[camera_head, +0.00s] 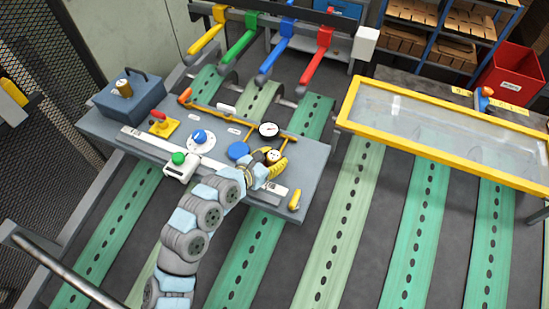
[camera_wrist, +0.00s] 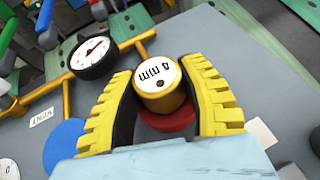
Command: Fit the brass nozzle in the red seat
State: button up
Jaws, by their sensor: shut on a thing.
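In the wrist view, the brass nozzle (camera_wrist: 158,97) has a white top label reading "4 MM", seen upside down. My gripper (camera_wrist: 160,80) has its yellow ribbed fingers closed on either side of the nozzle. The red seat (camera_wrist: 168,119) shows as a red rim just under the nozzle. I cannot tell whether the nozzle is seated in it or just above it. In the head view, my gripper (camera_head: 269,158) is over the right part of the grey bench, and the nozzle top (camera_head: 273,156) shows between the fingers. The red seat is hidden there.
A dial gauge (camera_head: 268,129) on yellow pipes stands just behind my gripper. A blue disc (camera_head: 238,150) lies to its left. Another brass piece (camera_head: 123,89) stands on a blue box (camera_head: 130,101) at the bench's left. A yellow-framed clear guard (camera_head: 445,125) is at right.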

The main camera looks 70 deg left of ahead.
jog(key=shift+f, duration=0.1)
jog(key=o, duration=1.2)
jog(key=shift+s+d+r, duration=0.1)
jog(key=shift+s+r, duration=0.15)
jog(key=b+v, duration=0.1)
jog(key=v, duration=0.8)
jog(key=shift+s+r, duration=0.15)
jog(key=shift+s, duration=0.15)
jog(key=shift+v, duration=0.9)
jog(key=shift+w+d, duration=0.1)
